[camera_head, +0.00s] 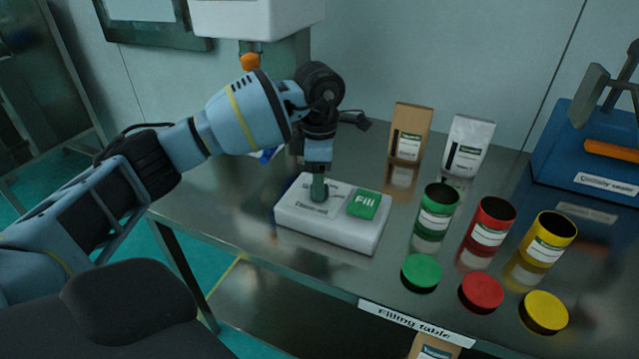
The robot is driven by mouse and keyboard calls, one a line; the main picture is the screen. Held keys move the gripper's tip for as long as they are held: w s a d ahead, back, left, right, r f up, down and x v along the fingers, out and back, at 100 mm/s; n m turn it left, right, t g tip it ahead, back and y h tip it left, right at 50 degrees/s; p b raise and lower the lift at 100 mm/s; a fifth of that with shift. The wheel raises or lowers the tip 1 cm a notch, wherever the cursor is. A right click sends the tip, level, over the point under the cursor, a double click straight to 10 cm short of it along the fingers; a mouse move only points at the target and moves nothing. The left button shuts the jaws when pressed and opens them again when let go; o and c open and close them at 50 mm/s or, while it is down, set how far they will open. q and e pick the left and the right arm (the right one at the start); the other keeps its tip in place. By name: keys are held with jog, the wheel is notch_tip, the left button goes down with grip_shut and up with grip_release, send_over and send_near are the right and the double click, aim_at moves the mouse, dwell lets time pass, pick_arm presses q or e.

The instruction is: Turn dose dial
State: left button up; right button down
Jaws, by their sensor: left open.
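A white control box (333,232) sits on the metal filling table. A label is on its top, and a green button marked "Fill" (362,204) is at its right. My left gripper (319,190) points straight down over the left part of the box top. Its fingertips are at the spot where the dose dial is, around or just above it. The dial itself is mostly hidden by the gripper, and I cannot tell whether the fingers touch it. My right gripper is not in view.
Green (438,207), red (490,223) and yellow (548,239) open jars stand to the right, their lids in front. A brown bag (409,132) and a white bag (467,146) stand behind. A dispenser (255,18) hangs above. A blue machine (590,155) is at far right.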

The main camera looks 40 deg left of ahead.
pick_arm(q)
jog(key=shift+f, duration=1)
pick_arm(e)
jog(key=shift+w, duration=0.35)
pick_arm(q)
jog(key=c, duration=1)
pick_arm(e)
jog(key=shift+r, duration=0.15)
